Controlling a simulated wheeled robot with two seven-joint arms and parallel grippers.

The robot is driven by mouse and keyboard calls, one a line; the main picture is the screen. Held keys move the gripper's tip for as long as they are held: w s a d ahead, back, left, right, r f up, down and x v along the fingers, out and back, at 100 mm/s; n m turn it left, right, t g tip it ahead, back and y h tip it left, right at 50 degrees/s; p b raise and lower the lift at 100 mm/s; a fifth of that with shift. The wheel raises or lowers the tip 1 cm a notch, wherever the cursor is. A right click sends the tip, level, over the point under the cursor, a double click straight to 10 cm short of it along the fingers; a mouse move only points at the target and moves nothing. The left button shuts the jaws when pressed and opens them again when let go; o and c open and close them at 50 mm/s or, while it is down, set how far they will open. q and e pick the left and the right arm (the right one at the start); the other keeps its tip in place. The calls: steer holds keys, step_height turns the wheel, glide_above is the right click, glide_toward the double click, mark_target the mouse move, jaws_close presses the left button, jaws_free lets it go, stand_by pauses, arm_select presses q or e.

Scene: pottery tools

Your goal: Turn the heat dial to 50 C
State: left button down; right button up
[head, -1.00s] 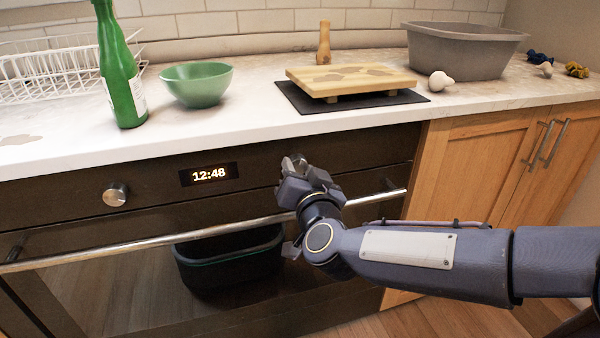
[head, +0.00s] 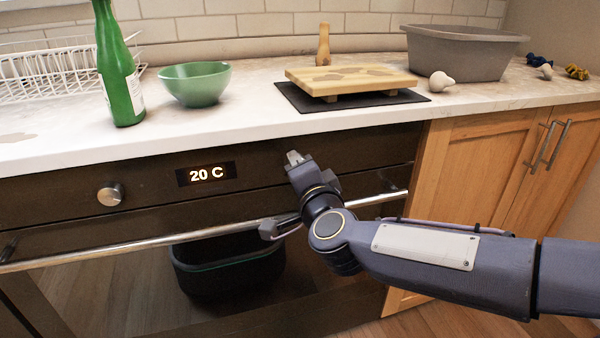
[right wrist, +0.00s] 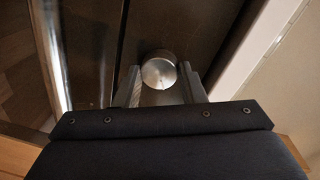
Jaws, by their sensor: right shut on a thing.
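The oven's right-hand dial, a round silver knob (right wrist: 159,72), shows between the two fingers of my right gripper (right wrist: 160,88) in the right wrist view. In the head view my right gripper (head: 297,162) is at the oven's front panel, shut on this dial and covering most of it. The oven display (head: 206,174) reads 20 C in lit digits. A second silver knob (head: 110,194) sits left of the display, with nothing touching it. My left gripper is not in view.
The oven's metal handle bar (head: 150,244) runs below the panel, close to my right wrist. The worktop (head: 235,113) overhangs above, with a green bottle (head: 122,85), a green bowl (head: 195,86), a wooden board (head: 350,78) and a grey tub (head: 465,55).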

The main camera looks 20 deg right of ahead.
stand_by(0.3)
steer(key=o, duration=1)
steer(key=s+p, duration=0.1)
steer(key=s, duration=0.3)
steer(key=s+p, duration=0.1)
steer(key=s, duration=0.2)
steer(key=shift+s+r, duration=0.2)
steer(key=shift+s, duration=0.2)
